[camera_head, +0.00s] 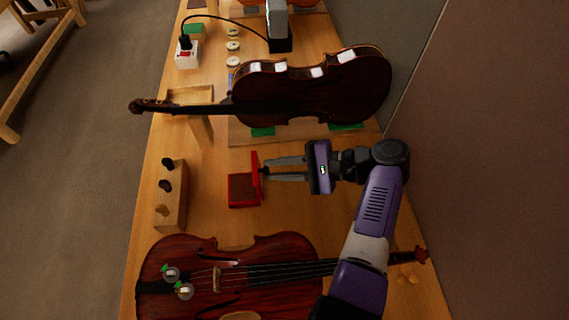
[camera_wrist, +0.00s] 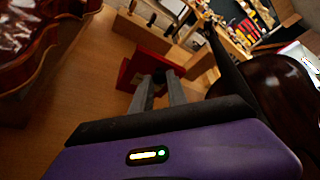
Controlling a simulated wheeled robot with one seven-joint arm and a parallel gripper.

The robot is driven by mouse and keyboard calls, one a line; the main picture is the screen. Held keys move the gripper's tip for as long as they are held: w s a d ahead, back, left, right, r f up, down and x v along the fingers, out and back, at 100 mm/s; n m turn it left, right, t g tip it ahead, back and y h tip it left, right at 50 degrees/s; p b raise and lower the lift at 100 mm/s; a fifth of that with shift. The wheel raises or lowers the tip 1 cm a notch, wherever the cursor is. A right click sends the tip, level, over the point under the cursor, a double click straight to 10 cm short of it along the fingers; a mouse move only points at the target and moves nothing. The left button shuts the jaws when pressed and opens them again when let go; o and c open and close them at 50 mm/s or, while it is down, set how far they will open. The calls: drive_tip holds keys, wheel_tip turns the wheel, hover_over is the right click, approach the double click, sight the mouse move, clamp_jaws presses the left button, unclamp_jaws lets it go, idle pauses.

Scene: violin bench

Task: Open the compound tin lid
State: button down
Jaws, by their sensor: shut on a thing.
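The compound tin (camera_head: 243,190) is a small red box with a brown inside, on the bench between the two violins. Its red lid (camera_head: 256,164) stands raised, roughly upright, along the tin's far side in the head view. My gripper (camera_head: 264,170) reaches in from the right, and its fingertips are at the lid, shut on it. In the wrist view the red lid (camera_wrist: 141,66) shows at the tips of my gripper (camera_wrist: 158,78). The fingers partly hide the lid and tin there.
One violin (camera_head: 310,88) lies above the tin on green pads, another violin (camera_head: 240,275) below. A wooden block with dark pegs (camera_head: 172,200) stands to the left. A white switch box (camera_head: 187,54) is at the upper left. A wall (camera_head: 480,150) borders the right.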

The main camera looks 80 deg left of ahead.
drive_tip(key=shift+w+f, duration=0.1)
drive_tip(key=c, duration=1.3)
unclamp_jaws()
drive_tip(key=b+v, duration=0.2)
drive_tip(key=v, duration=0.5)
drive_tip(key=shift+w+d, duration=0.15)
drive_tip(key=shift+w, duration=0.2)
